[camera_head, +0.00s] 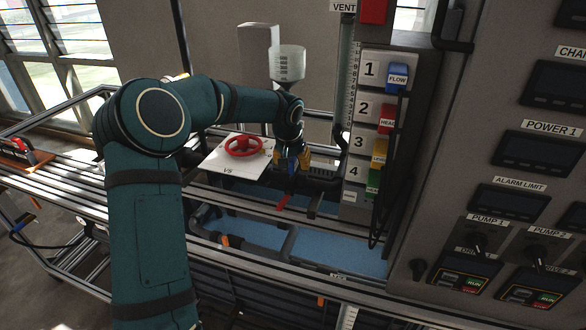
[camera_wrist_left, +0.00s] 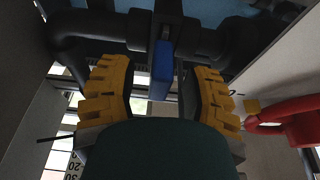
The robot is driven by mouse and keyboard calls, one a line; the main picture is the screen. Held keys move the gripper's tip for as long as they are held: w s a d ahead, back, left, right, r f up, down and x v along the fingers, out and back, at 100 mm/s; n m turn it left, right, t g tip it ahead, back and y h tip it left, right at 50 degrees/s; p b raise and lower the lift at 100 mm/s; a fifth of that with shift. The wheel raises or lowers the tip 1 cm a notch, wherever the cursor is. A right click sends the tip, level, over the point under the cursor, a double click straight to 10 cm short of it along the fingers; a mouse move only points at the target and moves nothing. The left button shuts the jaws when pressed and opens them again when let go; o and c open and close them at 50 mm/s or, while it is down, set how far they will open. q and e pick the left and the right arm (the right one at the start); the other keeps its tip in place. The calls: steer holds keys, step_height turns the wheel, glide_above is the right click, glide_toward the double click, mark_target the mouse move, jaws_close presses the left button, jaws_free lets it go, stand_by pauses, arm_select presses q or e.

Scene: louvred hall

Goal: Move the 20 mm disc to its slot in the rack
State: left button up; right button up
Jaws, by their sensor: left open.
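My left gripper (camera_head: 291,160) is at the pipework right of a white plate with a red handwheel (camera_head: 244,146). In the left wrist view its yellow-padded fingers (camera_wrist_left: 161,76) stand apart. A blue lever (camera_wrist_left: 163,61) on a dark pipe shows in the gap between them, and I see no finger closed on it. Whether a finger touches it I cannot tell. The red handwheel also shows in the left wrist view (camera_wrist_left: 292,120), to the right. My right gripper is out of view.
A numbered panel (camera_head: 370,108) with coloured tags and hanging dark cables stands just right of the gripper. A red lever (camera_head: 283,202) sits below it. A control cabinet (camera_head: 480,135) fills the right. Metal rails (camera_head: 60,188) run along the left, above a blue basin (camera_head: 335,252).

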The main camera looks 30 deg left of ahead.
arm_select(q)
steer(key=shift+w+f, duration=0.15)
steer(key=shift+f, duration=0.25)
stand_by(0.3)
jaws_close()
